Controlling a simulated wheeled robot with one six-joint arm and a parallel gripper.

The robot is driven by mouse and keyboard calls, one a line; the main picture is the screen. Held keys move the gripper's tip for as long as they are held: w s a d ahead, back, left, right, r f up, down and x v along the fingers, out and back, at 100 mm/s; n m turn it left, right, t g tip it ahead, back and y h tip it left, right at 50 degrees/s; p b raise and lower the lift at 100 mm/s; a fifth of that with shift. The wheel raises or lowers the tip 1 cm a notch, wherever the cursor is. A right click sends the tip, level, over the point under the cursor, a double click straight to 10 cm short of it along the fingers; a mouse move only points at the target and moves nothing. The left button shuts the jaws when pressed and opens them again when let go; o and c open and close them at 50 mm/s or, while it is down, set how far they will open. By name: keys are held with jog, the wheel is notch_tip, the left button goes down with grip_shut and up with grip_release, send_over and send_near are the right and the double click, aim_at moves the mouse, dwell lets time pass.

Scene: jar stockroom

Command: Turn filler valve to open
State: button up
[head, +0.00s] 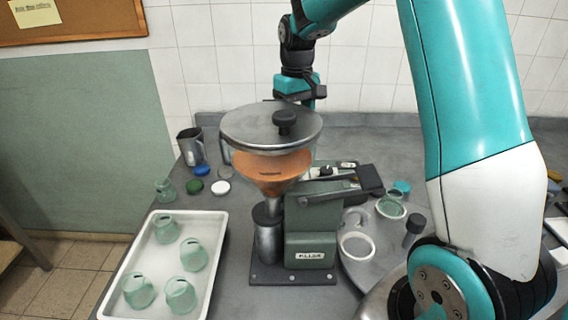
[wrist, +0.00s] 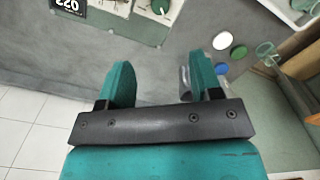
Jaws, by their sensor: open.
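The filler (head: 311,222) stands on the counter in the middle of the head view, a green body with a lidded clear hopper (head: 268,135) holding orange contents. A grey lever with a dark block end (head: 369,180) sticks out to the right from its upper body; it may be the valve handle, but I cannot tell its setting. My gripper (head: 303,100) is behind and above the hopper lid, apart from the lever.
A white tray (head: 136,262) with several green glass jars stands at the left. A metal jug (head: 191,147) and loose lids lie behind it.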

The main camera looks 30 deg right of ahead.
notch_tip(320, 180, down, 17)
jog(key=shift+f+p, duration=0.15)
jog(key=shift+p, duration=1.05)
jog(key=shift+c, duration=0.4)
jog(key=c, duration=0.8)
jog(key=shift+c, duration=0.2)
